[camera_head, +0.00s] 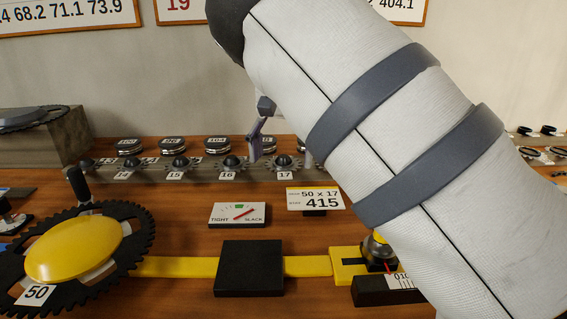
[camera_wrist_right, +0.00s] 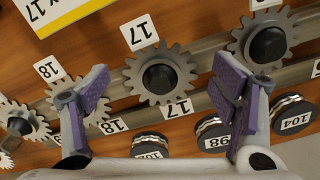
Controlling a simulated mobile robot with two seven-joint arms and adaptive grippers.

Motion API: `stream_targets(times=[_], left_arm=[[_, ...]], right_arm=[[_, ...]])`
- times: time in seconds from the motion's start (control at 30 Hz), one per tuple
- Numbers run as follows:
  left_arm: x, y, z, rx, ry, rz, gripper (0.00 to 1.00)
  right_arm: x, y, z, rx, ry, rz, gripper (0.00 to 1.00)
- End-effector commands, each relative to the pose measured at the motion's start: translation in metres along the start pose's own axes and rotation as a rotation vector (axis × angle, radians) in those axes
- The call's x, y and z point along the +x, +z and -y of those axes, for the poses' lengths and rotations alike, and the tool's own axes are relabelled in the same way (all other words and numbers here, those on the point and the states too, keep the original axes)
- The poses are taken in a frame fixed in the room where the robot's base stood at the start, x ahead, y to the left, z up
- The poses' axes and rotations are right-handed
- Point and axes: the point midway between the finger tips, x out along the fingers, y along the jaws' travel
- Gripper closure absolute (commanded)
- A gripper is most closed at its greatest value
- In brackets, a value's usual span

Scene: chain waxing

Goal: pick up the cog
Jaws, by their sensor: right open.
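Several grey toothed cogs sit along a long rail, each around a dark knob. In the right wrist view, a cog (camera_wrist_right: 160,58) beside labels reading 17 lies between the two fingers of my right gripper (camera_wrist_right: 158,88). The purple-padded fingers are wide apart and empty, one on each side of this cog; I cannot tell how far above it they are. In the head view, my right gripper (camera_head: 257,138) shows only partly, below my pale arm, near a cog (camera_head: 283,163) on the rail. My arm hides the rail's right part. My left gripper is not in view.
Neighbouring cogs (camera_wrist_right: 270,38) stand close on the rail. Numbered round black-and-silver pieces (camera_wrist_right: 292,114) line one side of it. A card reading 50 x 17 and 415 (camera_head: 315,199), a TIGHT/SLACK gauge (camera_head: 238,214), a black block (camera_head: 249,268) and a large chainring with a yellow hub (camera_head: 75,250) stand in front.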

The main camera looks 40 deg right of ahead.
Motion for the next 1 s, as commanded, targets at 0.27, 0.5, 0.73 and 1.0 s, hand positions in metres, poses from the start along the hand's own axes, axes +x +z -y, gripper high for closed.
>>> stream_targets(times=[0.27, 0.5, 0.73, 1.0], left_arm=[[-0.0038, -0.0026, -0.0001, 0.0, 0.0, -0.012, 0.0], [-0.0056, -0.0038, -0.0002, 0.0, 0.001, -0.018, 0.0], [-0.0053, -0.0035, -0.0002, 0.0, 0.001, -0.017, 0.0], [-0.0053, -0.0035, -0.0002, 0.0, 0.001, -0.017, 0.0]], right_arm=[[0.0014, 0.0001, -0.0003, 0.001, -0.002, 0.0, 0.2], [0.004, -0.0001, -0.0001, 0.001, -0.001, 0.0, 0.2], [0.0045, 0.0, 0.0, 0.001, 0.0, 0.0, 0.36], [0.0045, 0.0, 0.0, 0.0, 0.0, 0.0, 0.72]])
